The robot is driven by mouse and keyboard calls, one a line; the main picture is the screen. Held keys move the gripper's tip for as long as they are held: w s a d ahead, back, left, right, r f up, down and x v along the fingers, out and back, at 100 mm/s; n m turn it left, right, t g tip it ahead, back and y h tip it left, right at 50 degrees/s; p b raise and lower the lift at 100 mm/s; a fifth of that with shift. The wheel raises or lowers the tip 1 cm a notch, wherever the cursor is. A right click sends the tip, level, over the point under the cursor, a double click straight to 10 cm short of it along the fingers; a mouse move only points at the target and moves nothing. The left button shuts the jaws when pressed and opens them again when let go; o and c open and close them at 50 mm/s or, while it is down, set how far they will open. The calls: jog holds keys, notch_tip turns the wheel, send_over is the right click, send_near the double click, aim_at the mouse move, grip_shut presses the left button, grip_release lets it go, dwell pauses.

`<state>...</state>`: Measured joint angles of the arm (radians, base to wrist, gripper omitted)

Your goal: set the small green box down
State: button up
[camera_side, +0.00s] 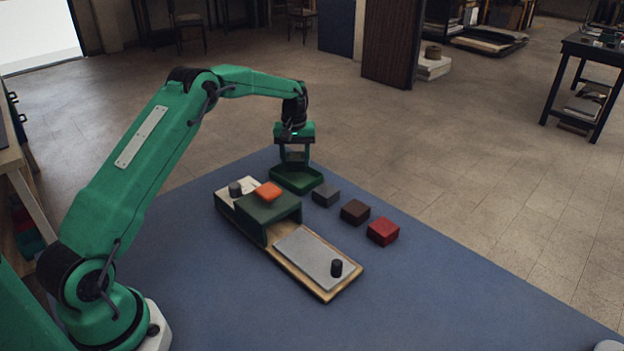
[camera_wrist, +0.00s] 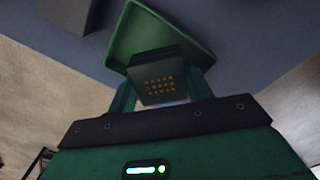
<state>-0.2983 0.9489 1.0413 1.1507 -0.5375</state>
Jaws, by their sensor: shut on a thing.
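My gripper (camera_side: 294,160) is shut on the small green box, which looks very dark between the two fingers. In the wrist view the box (camera_wrist: 158,78) shows a grid of small orange dots on the face toward the camera, with a finger at each side. The gripper and box are over a shallow green tray (camera_side: 312,182), whose inside (camera_wrist: 150,33) shows behind the box. The box appears to be just above the tray; whether its underside touches cannot be told.
A grey block (camera_side: 326,195), a brown block (camera_side: 355,211) and a red block (camera_side: 383,231) stand in a row right of the tray. A long board with a green cover (camera_side: 268,212), an orange piece (camera_side: 268,192) and dark knobs lies nearer. The blue mat (camera_side: 450,280) is clear at right.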

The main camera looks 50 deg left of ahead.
aim_at(296, 170)
jog(key=shift+f, duration=0.1)
jog(key=shift+f, duration=1.95)
jog(key=shift+f, duration=0.1)
jog(key=o, duration=1)
jog(key=shift+c, duration=0.2)
notch_tip(296, 170, up, 12)
jog(key=shift+r, duration=0.1)
jog(key=shift+r, duration=0.1)
